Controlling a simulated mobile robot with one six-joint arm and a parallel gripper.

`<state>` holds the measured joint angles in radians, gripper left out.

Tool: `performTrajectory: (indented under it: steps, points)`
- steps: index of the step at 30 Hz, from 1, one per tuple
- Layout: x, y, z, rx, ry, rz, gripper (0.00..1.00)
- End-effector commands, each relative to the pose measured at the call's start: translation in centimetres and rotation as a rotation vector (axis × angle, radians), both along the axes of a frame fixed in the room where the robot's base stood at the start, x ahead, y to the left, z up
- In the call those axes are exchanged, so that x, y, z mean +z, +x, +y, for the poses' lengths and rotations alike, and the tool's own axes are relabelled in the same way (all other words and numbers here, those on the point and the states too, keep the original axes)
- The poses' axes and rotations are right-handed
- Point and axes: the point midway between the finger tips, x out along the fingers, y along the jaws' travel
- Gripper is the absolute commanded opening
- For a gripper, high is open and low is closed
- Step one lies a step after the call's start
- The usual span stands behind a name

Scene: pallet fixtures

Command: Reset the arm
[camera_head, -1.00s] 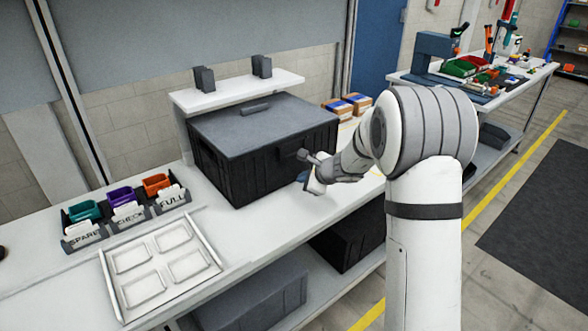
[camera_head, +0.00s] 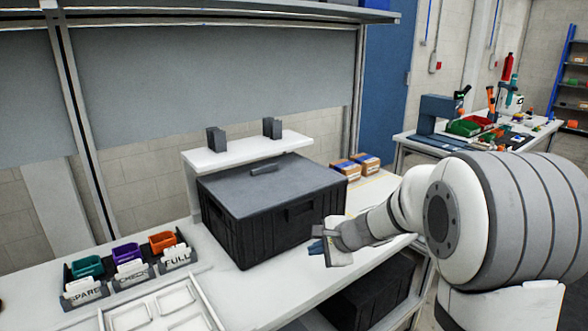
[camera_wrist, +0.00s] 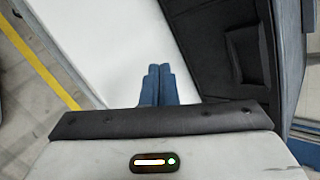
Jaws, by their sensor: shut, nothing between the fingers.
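My arm reaches in from the right in the head view. My gripper (camera_head: 318,250) is in front of the right side of the black lidded crate (camera_head: 268,212), above the front part of the white bench (camera_head: 270,290). In the wrist view my gripper's two blue fingers (camera_wrist: 158,72) are together with nothing between them. The white bench top (camera_wrist: 110,45) lies beyond the fingertips, and the dark crate side (camera_wrist: 215,50) is to the right of them.
Small boxes (camera_head: 355,166) sit behind the crate. A second bench (camera_head: 415,143) stands at back right.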

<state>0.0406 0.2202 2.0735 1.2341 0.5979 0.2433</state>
Motion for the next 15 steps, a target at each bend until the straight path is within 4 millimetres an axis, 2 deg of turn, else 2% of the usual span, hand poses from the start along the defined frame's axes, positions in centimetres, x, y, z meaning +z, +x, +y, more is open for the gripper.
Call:
performTrajectory:
  steps: [1, 6, 12, 15]
  points:
    - [2.0, -2.6, 0.3, 0.094, -0.066, -0.027, 0.00]
    - [4.7, -11.4, -0.3, 0.429, -0.328, -0.080, 0.00]
    - [6.2, -21.1, -3.5, 0.784, -0.650, -0.095, 0.00]
    - [6.4, -24.7, -5.5, 0.920, -0.791, -0.082, 0.00]
